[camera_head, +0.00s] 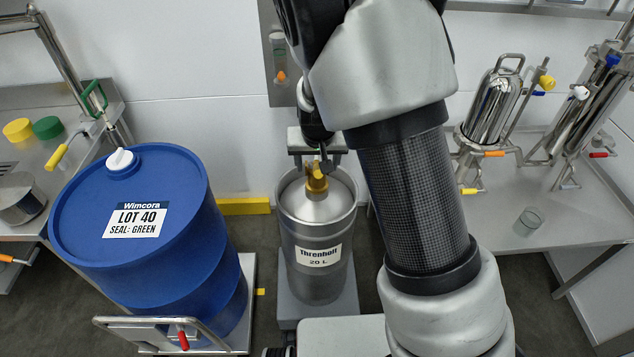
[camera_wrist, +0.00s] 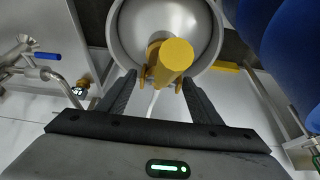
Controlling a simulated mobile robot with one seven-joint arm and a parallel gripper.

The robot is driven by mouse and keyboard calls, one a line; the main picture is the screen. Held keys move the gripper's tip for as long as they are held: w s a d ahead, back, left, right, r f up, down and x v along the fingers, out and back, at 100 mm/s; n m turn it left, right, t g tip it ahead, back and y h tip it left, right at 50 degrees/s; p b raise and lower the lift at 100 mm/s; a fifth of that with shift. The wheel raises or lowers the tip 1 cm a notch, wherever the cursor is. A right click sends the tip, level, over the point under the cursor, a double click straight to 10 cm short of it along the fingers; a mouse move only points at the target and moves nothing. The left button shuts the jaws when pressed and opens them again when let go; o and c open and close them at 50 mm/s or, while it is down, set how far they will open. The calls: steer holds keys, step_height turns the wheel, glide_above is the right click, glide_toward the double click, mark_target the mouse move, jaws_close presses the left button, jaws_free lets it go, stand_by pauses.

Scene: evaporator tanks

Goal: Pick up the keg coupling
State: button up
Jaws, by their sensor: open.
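The yellow keg coupling (camera_head: 317,184) sits on top of the steel keg (camera_head: 318,260), which is labelled "Threnbolt 20 L". In the wrist view the coupling (camera_wrist: 174,58) shows its round yellow end towards me, with small side lugs low on it. My gripper (camera_head: 318,165) is above the keg top at the coupling, partly hidden by my arm. In the wrist view my gripper (camera_wrist: 158,80) is open and empty, one finger on each side of the coupling's lower part. I see gaps between the fingers and the coupling; the depth between them is hard to tell.
A big blue drum (camera_head: 140,250), labelled "LOT 40", stands left of the keg on a trolley with a rail (camera_head: 160,325). The wall is close behind the keg.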

steer(key=shift+w+f, duration=0.25)
steer(key=shift+f, duration=0.4)
steer(key=shift+c, duration=0.6)
jaws_close()
steer(key=shift+r, duration=0.1)
